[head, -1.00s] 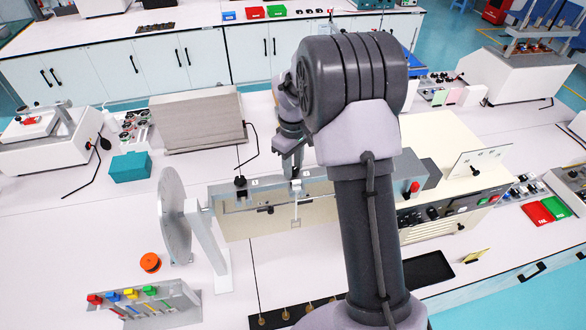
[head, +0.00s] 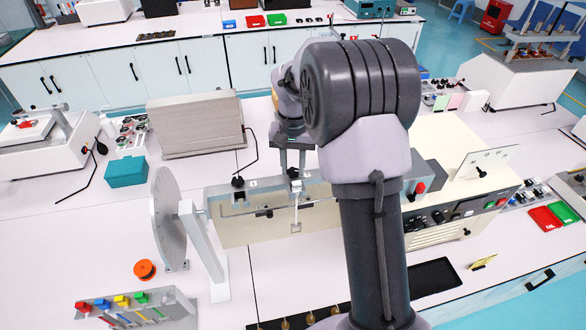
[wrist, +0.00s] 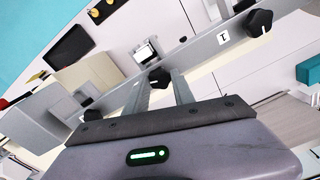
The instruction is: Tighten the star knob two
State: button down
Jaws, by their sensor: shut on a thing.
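Star knob two (head: 293,173) is a small black knob on the top edge of the long grey insertion fixture (head: 228,190). My gripper (head: 293,166) points down over it, with one finger on each side. In the wrist view the black knob (wrist: 158,77) sits between the tips of my gripper (wrist: 160,82), which is shut on it. Another black star knob (head: 238,182) stands to the left on the same edge, beside a small label. It shows at the upper right of the wrist view (wrist: 260,22). The knob's underside is hidden.
A grey disc (head: 167,218) on a stand is at the fixture's left end. A control box (head: 470,205) stands to the right. An orange spool (head: 145,270) and a rack of coloured-handled tools (head: 150,310) lie in front. The bench behind the fixture is partly clear.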

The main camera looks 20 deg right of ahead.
aim_at(293, 170)
jog(key=m+b, duration=0.1)
jog(key=m, duration=0.3)
jog(key=shift+m+b, duration=0.3)
jog(key=shift+b, duration=0.1)
jog(key=m+b, duration=0.1)
jog(key=m, duration=0.3)
jog(key=shift+m+b, duration=0.3)
jog(key=shift+m, duration=0.1)
jog(key=c, duration=1.3)
grip_release()
jog(key=shift+c, duration=0.2)
notch_tip(293, 170, up, 18)
jog(key=p, duration=0.3)
jog(key=shift+f, duration=0.2)
